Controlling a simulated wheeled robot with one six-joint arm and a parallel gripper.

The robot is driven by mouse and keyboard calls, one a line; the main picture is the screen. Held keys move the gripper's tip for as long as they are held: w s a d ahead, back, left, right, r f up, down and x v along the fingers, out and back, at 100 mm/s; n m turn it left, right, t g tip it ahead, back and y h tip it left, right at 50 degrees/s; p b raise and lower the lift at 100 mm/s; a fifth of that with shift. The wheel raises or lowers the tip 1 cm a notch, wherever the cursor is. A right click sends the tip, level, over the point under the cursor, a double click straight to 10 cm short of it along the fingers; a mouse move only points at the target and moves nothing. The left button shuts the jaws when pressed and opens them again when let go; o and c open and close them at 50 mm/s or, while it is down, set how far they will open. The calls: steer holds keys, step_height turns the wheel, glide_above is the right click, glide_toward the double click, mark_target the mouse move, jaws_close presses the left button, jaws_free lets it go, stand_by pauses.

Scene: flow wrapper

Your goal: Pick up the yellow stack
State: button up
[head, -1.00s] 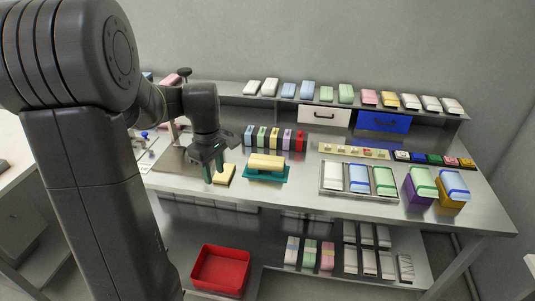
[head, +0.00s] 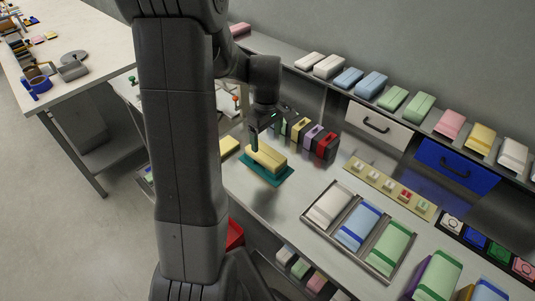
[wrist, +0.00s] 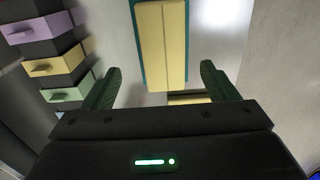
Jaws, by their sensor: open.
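The yellow stack (head: 267,158) lies on a teal mat (head: 285,176) on the steel table in the head view. In the wrist view the yellow stack (wrist: 162,45) runs lengthwise ahead of the fingertips, roughly centred between them, with the teal mat (wrist: 187,45) along its edges. My gripper (head: 262,135) is open and empty, just above or beside the far-left end of the stack; the exact gap is hard to tell. Both dark green fingers of my gripper (wrist: 160,82) show in the wrist view, apart from the stack.
A separate flat yellow piece (head: 229,147) lies left of the mat, partly behind my arm. A row of coloured dispensers with a red one (head: 326,146) stands close behind the stack. A metal tray (head: 304,222) of packs is to the right. Bare table lies between.

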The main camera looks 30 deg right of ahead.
mark_target(266, 152)
steer(key=shift+f, duration=0.45)
steer(key=shift+a+f, duration=0.15)
steer(key=shift+f, duration=0.35)
steer(key=shift+a+f+p, duration=0.1)
steer(key=shift+f+p, duration=0.4)
steer(key=shift+f, duration=1.7)
steer(key=c, duration=1.1)
